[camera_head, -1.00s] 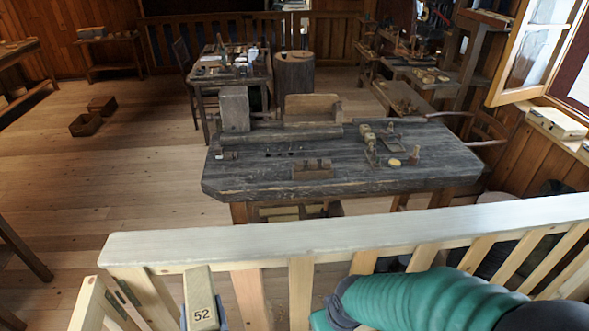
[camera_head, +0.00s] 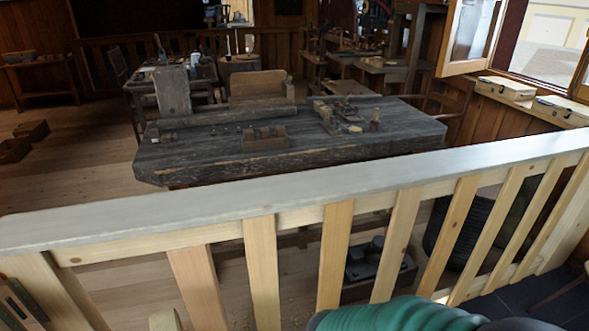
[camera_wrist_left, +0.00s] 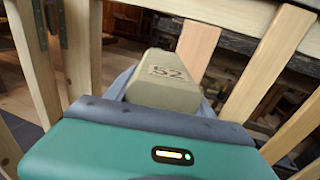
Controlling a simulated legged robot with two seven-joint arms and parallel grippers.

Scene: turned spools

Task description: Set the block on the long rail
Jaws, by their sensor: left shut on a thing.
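The block (camera_wrist_left: 165,88) is a pale wooden piece marked 52. In the wrist view my left gripper (camera_wrist_left: 163,100) is shut on it, a grey finger on each side. In the head view only the block's top end (camera_head: 165,320) shows at the bottom edge, below and on the near side of the rail. The long rail (camera_head: 300,190) is the flat, pale top of a slatted wooden fence. It runs across the head view, rising to the right; its visible top is bare. A green arm of mine (camera_head: 400,316) shows at the bottom; my right gripper is out of view.
Fence slats (camera_head: 262,270) stand close in front of the block. A hinged wooden part (camera_head: 25,300) is at the lower left. Beyond the fence stands a dark workbench (camera_head: 290,150) with wooden pieces on it. Cases (camera_head: 507,88) lie on the window sill at the right.

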